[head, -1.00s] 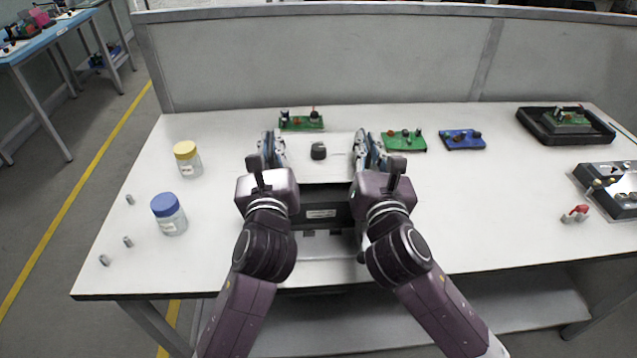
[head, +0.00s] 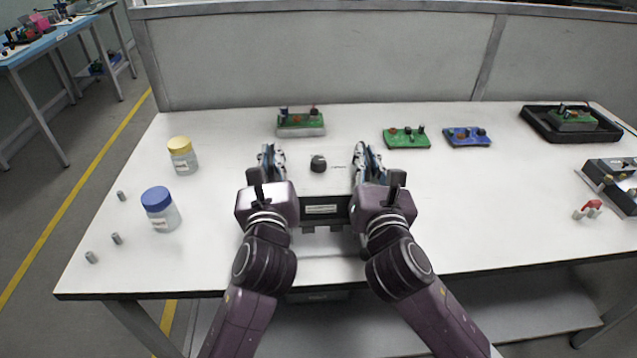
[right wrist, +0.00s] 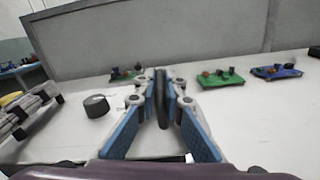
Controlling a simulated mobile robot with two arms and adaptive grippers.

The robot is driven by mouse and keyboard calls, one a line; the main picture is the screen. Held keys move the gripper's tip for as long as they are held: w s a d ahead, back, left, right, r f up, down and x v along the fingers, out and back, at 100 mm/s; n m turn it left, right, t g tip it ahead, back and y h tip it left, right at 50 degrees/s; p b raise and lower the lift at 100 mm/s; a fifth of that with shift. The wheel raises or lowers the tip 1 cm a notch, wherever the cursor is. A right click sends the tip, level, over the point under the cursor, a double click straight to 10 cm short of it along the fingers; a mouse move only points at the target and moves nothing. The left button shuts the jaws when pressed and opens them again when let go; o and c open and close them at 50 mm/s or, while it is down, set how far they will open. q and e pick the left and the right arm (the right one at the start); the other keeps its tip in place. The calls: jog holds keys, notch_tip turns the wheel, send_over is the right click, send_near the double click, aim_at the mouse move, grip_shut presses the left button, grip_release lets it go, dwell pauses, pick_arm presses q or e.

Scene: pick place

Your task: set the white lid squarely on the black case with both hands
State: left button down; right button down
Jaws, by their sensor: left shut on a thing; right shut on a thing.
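The white lid (head: 318,184) lies between my two grippers in the head view, with a black knob (head: 318,163) on top. The knob also shows in the right wrist view (right wrist: 97,105). The black case (head: 322,209) is below it; its labelled front face shows under the lid's near edge. My left gripper (head: 271,153) is shut at the lid's left side. My right gripper (head: 366,158) is shut on a dark upright piece at the lid's right side, seen in the right wrist view (right wrist: 160,98). Whether lid and case touch is hidden.
Green boards (head: 301,120) (head: 407,138) and a blue board (head: 467,137) stand behind and right. A yellow-capped jar (head: 183,155) and a blue-capped jar (head: 161,209) stand left, near small grey cylinders. A black tray (head: 533,124) is far right.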

pick_arm(q)
jog(key=c, duration=2)
grip_release()
jog(key=shift+c, duration=0.2)
pick_arm(e)
jog(key=c, duration=2)
grip_release()
jog(key=shift+f, duration=0.1)
jog(key=shift+c, duration=0.2)
pick_arm(q)
jog(key=shift+f, duration=0.1)
pick_arm(e)
jog(key=shift+s, duration=0.55)
pick_arm(q)
jog(key=s+d, duration=0.1)
jog(key=s, duration=1.1)
jog(key=shift+d, duration=0.15)
pick_arm(e)
jog(key=s+d, duration=0.1)
jog(key=s, duration=1)
